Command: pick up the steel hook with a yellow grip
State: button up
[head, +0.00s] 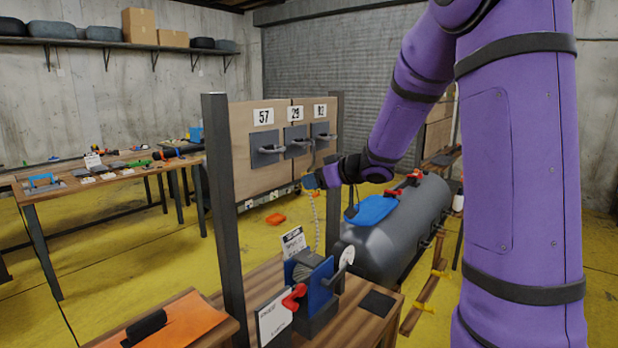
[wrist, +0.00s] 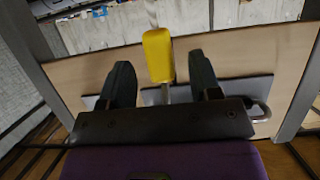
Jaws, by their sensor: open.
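The steel hook with a yellow grip (wrist: 158,55) shows in the wrist view. Its yellow grip points away from my palm, and a short piece of its steel shaft shows below the grip. My gripper (wrist: 160,62) is open, with one dark finger on each side of the hook. Gaps show between the fingers and the grip, so neither finger appears to touch it. The lower end of the shaft is hidden behind my gripper's body. In the head view my gripper (head: 314,180) is beside the numbered wooden board; the hook is too small to make out there.
The wooden board (head: 240,175) carries several dark plates with metal fittings between dark posts (head: 222,200). A grey tank (head: 400,235) with a blue patch lies to the right. A workbench (head: 375,330) with a blue clamp device (head: 315,285) stands below. Another table is at left.

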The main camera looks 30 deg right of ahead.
jog(key=shift+x, duration=1.4)
jog(key=shift+c, duration=0.2)
jog(key=c, duration=1)
jog(key=shift+r, duration=0.1)
